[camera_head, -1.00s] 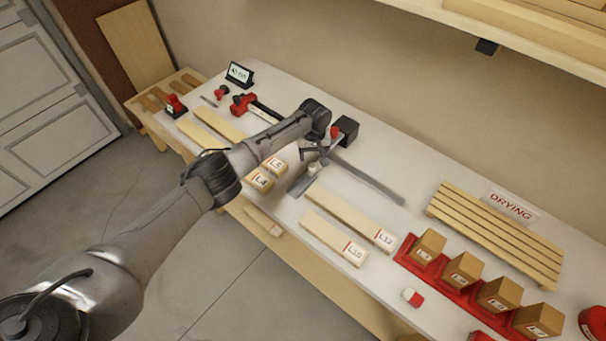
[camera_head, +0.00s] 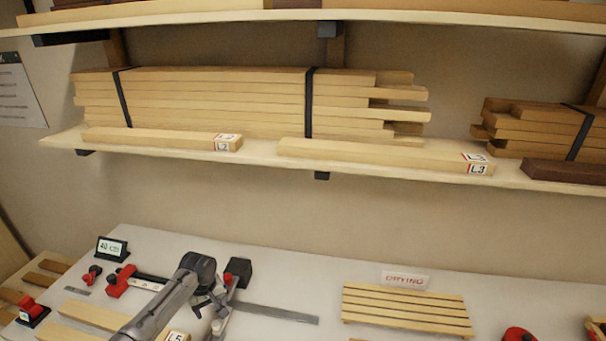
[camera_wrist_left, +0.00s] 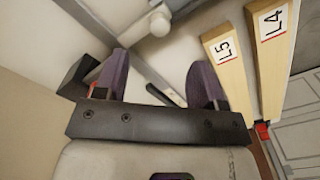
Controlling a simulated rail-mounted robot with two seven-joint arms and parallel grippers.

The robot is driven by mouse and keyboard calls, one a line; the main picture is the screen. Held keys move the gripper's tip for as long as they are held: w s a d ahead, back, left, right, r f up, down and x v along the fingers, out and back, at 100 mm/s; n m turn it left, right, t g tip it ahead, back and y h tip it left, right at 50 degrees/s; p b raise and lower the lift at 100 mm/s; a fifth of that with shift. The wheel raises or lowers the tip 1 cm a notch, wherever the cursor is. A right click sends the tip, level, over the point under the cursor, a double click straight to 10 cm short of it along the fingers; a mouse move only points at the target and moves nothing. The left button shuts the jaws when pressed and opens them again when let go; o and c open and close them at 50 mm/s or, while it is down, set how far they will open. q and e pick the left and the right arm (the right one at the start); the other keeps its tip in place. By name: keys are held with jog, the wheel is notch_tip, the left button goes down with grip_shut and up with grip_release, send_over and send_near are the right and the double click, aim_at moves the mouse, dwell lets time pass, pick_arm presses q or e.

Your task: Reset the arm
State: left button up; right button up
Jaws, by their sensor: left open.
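My left arm (camera_head: 168,302) reaches in from the bottom of the head view over the white bench. My left gripper (camera_head: 212,301) hangs close to a bench tool with a black block (camera_head: 238,271) and a long grey metal bar (camera_head: 275,313). In the left wrist view, my left gripper (camera_wrist_left: 158,78) has its two dark fingers spread apart with nothing held between them. Blurred grey metal tool parts lie beyond the fingers; whether they touch cannot be told. My right gripper is in neither view.
Wooden pieces marked L5 (camera_wrist_left: 224,50) and L4 (camera_wrist_left: 270,35) lie beside the gripper. A red clamp (camera_head: 119,281) is left of my arm, a slatted drying rack (camera_head: 405,309) right. A shelf (camera_head: 270,158) with strapped boards hangs above.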

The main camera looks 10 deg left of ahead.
pick_arm(q)
jog(key=shift+m, duration=0.8)
jog(key=shift+a+m, duration=0.3)
jog(key=shift+m, duration=0.3)
jog(key=w+d+r+m+t+y, duration=0.1)
jog(key=w+d+r+m+t, duration=0.25)
jog(key=r, duration=0.55)
jog(key=w+d+r+m+t+y, duration=0.1)
jog(key=d+r+m+t, duration=0.2)
jog(key=d+r+m, duration=0.45)
jog(key=s+d+r+t+h, duration=0.1)
jog(key=s+d+r+t, duration=0.35)
jog(key=s+r, duration=0.25)
jog(key=s+f+n+g, duration=0.1)
jog(key=s+f+g, duration=0.2)
jog(key=s+f, duration=0.85)
jog(key=s+a+f+n+g+h, duration=0.15)
jog(key=s+f, duration=0.45)
jog(key=s, duration=1)
jog(key=s+f+n+g, duration=0.1)
jog(key=s+f+g, duration=0.2)
jog(key=s+f, duration=0.85)
jog(key=w+p+v, duration=0.2)
jog(key=p+v, duration=0.7)
jog(key=v, duration=0.1)
jog(key=w+d+r+p+v, duration=0.1)
jog(key=w+p+v, duration=0.1)
jog(key=p+v, duration=0.7)
notch_tip(320, 180, up, 2)
jog(key=shift+r, duration=0.15)
